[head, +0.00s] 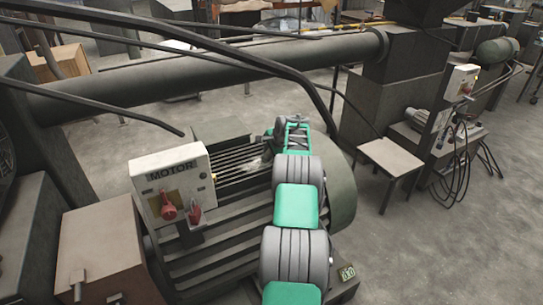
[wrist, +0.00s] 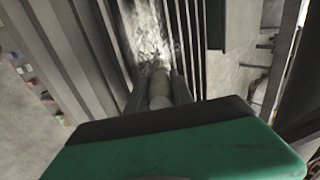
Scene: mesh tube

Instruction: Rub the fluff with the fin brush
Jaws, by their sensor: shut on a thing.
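The pale, whitish fluff (head: 254,163) lies among the dark fins of the motor housing in the head view. In the wrist view the fluff (wrist: 150,35) shows as a bright, wispy patch in a channel between fins. My gripper (wrist: 162,82) is shut on the fin brush (wrist: 159,91), whose tan, rounded handle shows between the fingers. The brush points at the fluff; its far end blends into the fluff, so I cannot tell whether they touch. In the head view my gripper (head: 272,138) is just above the fins, and the brush is too small to make out.
The motor's switch box (head: 175,187), marked MOTOR with red knobs, stands left of the fins. A thick grey pipe (head: 210,75) and black cables cross behind and above. A small table (head: 390,157) stands on the right, with open floor (head: 440,225) around it.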

